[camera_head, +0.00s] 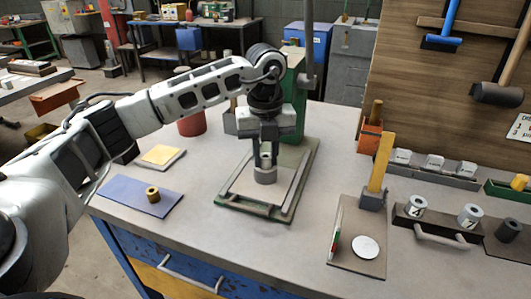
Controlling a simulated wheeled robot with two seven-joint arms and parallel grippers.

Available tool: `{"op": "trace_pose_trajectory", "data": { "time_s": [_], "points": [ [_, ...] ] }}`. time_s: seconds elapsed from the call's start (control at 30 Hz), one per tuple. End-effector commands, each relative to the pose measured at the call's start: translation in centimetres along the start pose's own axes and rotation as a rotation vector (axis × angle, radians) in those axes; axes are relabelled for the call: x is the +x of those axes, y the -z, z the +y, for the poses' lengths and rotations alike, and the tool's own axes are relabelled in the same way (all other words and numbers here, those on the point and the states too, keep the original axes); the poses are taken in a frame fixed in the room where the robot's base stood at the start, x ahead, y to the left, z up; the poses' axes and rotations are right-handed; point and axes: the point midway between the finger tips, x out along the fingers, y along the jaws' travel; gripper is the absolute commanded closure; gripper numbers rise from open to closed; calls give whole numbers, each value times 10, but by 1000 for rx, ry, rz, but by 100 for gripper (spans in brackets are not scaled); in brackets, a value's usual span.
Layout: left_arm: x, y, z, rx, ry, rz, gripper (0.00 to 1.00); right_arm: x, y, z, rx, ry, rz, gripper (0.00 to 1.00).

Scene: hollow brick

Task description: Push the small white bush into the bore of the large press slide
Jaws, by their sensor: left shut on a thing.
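My left gripper (265,150) reaches in from the left, points down and is shut over the press in the middle of the bench. A small pale piece, which looks like the white bush (265,159), shows between its fingers. Directly below is a grey round collar (264,175) on the pale plate of the press slide (243,186). The fingers hide the collar's bore, and I cannot tell whether the bush is inside it or just above. The slide sits in a green base (286,212) with a bar handle at the front. My right gripper is not in view.
The green press column (293,105) stands close behind the gripper. A blue mat (120,192) with a brass bush (153,194) lies left. Right are a board with a white disc (366,247), a yellow upright (381,162) and a rack with metal rollers (416,206). The bench front is clear.

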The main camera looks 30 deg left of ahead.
Motion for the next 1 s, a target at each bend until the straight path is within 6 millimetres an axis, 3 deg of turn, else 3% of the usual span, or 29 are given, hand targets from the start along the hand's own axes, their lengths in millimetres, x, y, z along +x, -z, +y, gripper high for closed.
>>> {"op": "trace_pose_trajectory", "data": {
  "time_s": [1.0],
  "points": [
    [-11,-1,0,-3,5,-6,98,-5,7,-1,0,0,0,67]
  ]
}}
